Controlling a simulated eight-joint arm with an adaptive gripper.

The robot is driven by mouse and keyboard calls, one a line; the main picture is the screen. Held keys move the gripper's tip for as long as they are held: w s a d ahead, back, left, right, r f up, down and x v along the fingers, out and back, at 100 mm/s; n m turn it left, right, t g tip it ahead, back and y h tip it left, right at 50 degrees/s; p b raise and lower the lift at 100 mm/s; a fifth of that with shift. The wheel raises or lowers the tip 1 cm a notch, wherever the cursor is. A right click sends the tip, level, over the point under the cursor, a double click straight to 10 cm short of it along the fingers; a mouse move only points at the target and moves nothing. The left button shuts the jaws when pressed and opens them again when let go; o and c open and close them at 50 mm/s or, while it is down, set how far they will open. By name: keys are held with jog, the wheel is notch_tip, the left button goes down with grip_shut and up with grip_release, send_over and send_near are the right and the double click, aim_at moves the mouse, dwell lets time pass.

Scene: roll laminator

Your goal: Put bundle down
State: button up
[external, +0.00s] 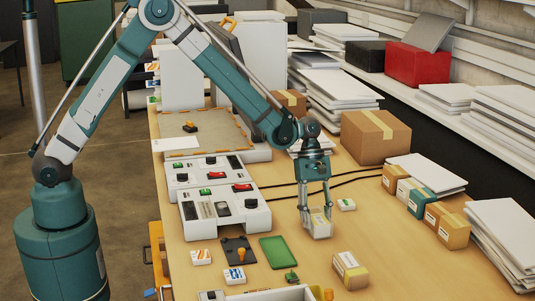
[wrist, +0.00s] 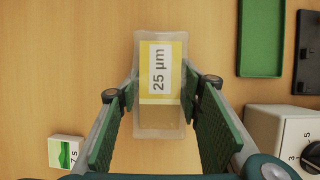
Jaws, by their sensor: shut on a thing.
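The bundle is a pale, translucent-wrapped block (external: 319,226) with a yellow and white label. My gripper (external: 315,208) points down over the right-middle of the table and is shut on the bundle. In the wrist view my gripper (wrist: 161,92) has one green pad on each side of it. The bundle is at or just above the wooden table top (external: 210,275); I cannot tell if it touches.
A small "7 s" card block (wrist: 66,151) lies left of the bundle in the wrist view. A green tray (external: 279,252) and a grey control box (external: 222,208) stand to the left.

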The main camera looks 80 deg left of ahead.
jog(key=shift+f, duration=0.15)
jog(key=o, duration=1)
jog(key=shift+r, duration=0.3)
jog(key=v, duration=1.1)
jog(key=shift+a+r, duration=0.25)
jog(key=shift+r, duration=0.1)
jog(key=shift+s+r, duration=0.1)
